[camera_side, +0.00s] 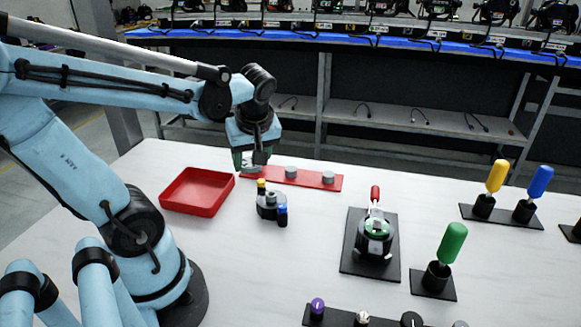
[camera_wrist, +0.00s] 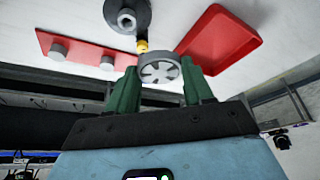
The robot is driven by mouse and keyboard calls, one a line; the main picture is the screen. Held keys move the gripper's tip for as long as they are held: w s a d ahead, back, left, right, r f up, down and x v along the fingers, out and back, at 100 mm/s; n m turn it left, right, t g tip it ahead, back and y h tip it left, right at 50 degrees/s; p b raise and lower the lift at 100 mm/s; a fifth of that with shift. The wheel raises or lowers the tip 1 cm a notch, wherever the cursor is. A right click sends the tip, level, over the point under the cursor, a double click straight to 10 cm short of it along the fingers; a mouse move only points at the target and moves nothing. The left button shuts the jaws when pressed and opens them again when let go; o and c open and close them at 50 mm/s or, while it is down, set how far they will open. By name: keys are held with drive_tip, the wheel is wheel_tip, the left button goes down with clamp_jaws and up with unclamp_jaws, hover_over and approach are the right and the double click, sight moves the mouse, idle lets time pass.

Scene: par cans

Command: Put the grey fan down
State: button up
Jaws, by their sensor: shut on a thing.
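The grey fan (camera_wrist: 160,72) is a round disc with a spoked face, seen between the two green fingers in the wrist view. My gripper (camera_wrist: 160,84) is shut on it, one finger on each side. In the side view my gripper (camera_side: 256,160) points down at the left end of a red plate (camera_side: 310,180). The fan is small there and partly hidden by the fingers. Two grey round pieces, one in the middle (camera_side: 291,172) and one at the right (camera_side: 328,177), stand on the plate. I cannot tell whether the fan touches the plate.
An empty red tray (camera_side: 197,191) lies left of my gripper. A dark round part with yellow and blue pieces (camera_side: 269,205) stands in front. A black mat with a green-and-black device (camera_side: 374,240) and colored-handled tools are further right. White table is bare between them.

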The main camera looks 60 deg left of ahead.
drive_tip(key=s+a+n+g, duration=0.1)
drive_tip(key=s+a+n, duration=0.2)
drive_tip(key=s+n, duration=0.1)
hover_over(198, 193)
drive_tip(key=d, duration=0.1)
drive_tip(key=f, duration=0.8)
drive_tip(key=shift+w+d, duration=0.15)
drive_tip(key=shift+d, duration=0.05)
drive_tip(key=shift+f, duration=2)
drive_tip(key=shift+f, duration=0.1)
drive_tip(key=o, duration=1)
